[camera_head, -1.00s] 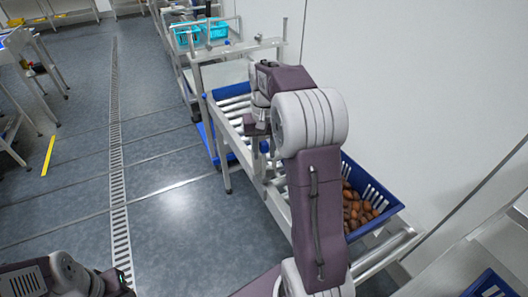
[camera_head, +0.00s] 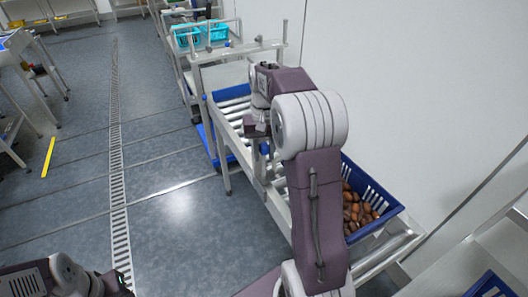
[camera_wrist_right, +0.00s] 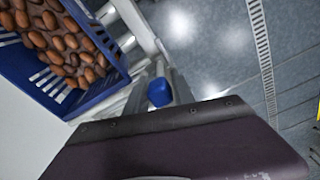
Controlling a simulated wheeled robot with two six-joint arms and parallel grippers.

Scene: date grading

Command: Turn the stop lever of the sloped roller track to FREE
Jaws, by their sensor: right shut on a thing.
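The sloped roller track (camera_head: 232,107) runs along the wall, with pale rollers in a metal frame. A blue knob (camera_wrist_right: 160,92), which looks like the stop lever's handle, shows in the right wrist view just past the gripper's body. My right gripper (camera_head: 262,150) is over the track's near side rail, shut on this knob. The rest of the lever and any FREE mark are hidden or too small to read. My left arm shows at the bottom left of the head view, but its gripper does not show.
A blue crate (camera_head: 378,190) of brown dates stands at the track's lower end, and shows in the right wrist view (camera_wrist_right: 98,99). A metal table (camera_head: 225,73) stands at the track's far end. The floor left of the track is clear.

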